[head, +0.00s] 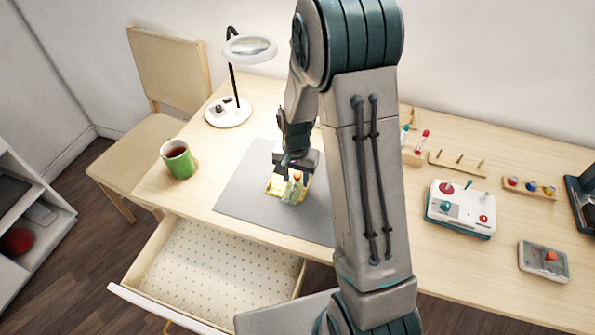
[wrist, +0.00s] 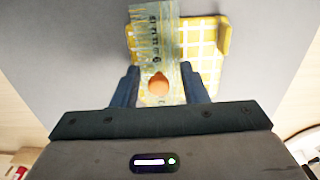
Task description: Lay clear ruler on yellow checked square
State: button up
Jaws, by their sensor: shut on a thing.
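The clear ruler (wrist: 160,38) shows in the wrist view with dark markings and an orange knob (wrist: 159,84) near its close end. My gripper (wrist: 159,88) is shut on it, with a dark finger on each side of the knob. The yellow checked square (wrist: 205,50) lies under the ruler, which overlaps its left part and sticks out past its far edge. In the head view my gripper (head: 297,180) is over the square (head: 275,186), and the ruler (head: 292,190) shows partly below it. I cannot tell whether the ruler touches the square.
The square lies on a grey mat (head: 240,200). A green mug (head: 179,163) and a magnifier lamp (head: 229,110) stand to the left. An open drawer (head: 220,270) juts out in front.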

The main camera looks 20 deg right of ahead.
jog(key=shift+a+f+b, duration=0.1)
jog(key=shift+f+b, duration=0.6)
jog(key=shift+f, duration=0.6)
dwell(0.5)
jog(key=o, duration=1)
jog(key=shift+o, duration=0.2)
jog(key=shift+r+p, duration=0.7)
jog(key=shift+r, duration=0.05)
jog(key=r, duration=0.1)
jog(key=r+p, duration=0.2)
jog(key=r, duration=0.1)
jog(key=shift+s+a, duration=0.3)
jog(key=shift+s, duration=0.1)
jog(key=r+p, duration=0.2)
jog(key=w+d+r+p, duration=0.1)
jog(key=shift+r, duration=0.15)
jog(key=shift+s+a+r, duration=0.1)
jog(key=shift+a+r, duration=0.15)
jog(key=shift+r, duration=0.15)
jog(key=shift+d, duration=0.1)
